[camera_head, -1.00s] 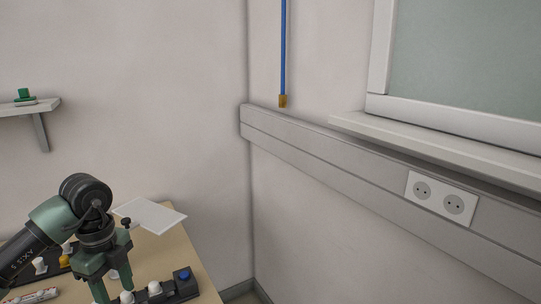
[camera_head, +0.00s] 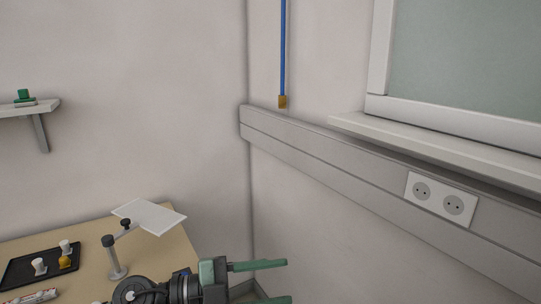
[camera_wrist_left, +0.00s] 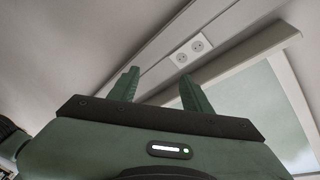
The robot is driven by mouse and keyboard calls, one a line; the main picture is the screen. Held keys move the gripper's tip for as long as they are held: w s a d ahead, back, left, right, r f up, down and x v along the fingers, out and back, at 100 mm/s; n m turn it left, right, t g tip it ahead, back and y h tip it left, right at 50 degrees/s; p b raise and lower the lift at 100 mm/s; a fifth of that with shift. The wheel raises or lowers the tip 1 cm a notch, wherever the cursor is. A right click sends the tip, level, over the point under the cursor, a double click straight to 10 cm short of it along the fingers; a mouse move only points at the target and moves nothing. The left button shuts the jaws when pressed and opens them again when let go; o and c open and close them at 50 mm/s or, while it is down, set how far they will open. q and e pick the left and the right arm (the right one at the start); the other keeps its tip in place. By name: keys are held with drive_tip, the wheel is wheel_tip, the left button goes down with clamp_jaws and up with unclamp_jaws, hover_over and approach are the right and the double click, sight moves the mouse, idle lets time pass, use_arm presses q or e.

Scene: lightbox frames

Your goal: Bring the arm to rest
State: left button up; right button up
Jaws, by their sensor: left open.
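My left gripper (camera_head: 275,282) is at the bottom of the head view, its two green fingers apart and pointing right. It is open, with nothing between the fingers. It is off the right edge of the table, in front of the wall. The left wrist view also shows the open fingers (camera_wrist_left: 158,88), with the wall and its socket beyond them. My right gripper is in neither view.
The wooden table (camera_head: 190,258) holds a black tray (camera_head: 20,272) with small white and yellow pieces, a lamp-like stand (camera_head: 115,260) with a white panel (camera_head: 150,216), and a tube (camera_head: 35,297). A wall duct with a double socket (camera_head: 437,199) runs along the right. A shelf (camera_head: 30,108) is at left.

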use_arm(q)
drive_tip(key=w+a+n+t+y, duration=0.5)
drive_tip(key=a+n+t+y, duration=0.6)
drive_tip(key=n+t, duration=0.7)
drive_tip(key=s+a+f+n+g+y, duration=0.2)
drive_tip(key=a+f+n+g+y, duration=0.25)
drive_tip(key=f, duration=0.35)
drive_tip(key=s+a+f+n+g+y, duration=0.3)
drive_tip(key=a+f, duration=0.2)
drive_tip(key=f, duration=0.2)
drive_tip(key=s+f+m+g+h, duration=0.1)
drive_tip(key=s+f+g, duration=0.4)
drive_tip(key=s+f, duration=0.45)
drive_tip(key=s+f+g, duration=0.6)
drive_tip(key=s, duration=0.7)
wheel_tip(320, 180, down, 27)
drive_tip(key=s, duration=0.2)
drive_tip(key=s+a+f+g, duration=0.1)
drive_tip(key=s+f, duration=0.6)
drive_tip(key=s, duration=0.1)
drive_tip(key=s+a+f+g, duration=0.1)
drive_tip(key=s+a+f, duration=0.1)
drive_tip(key=s+f, duration=0.6)
drive_tip(key=shift+s+a, duration=0.2)
drive_tip(key=shift+a, duration=0.05)
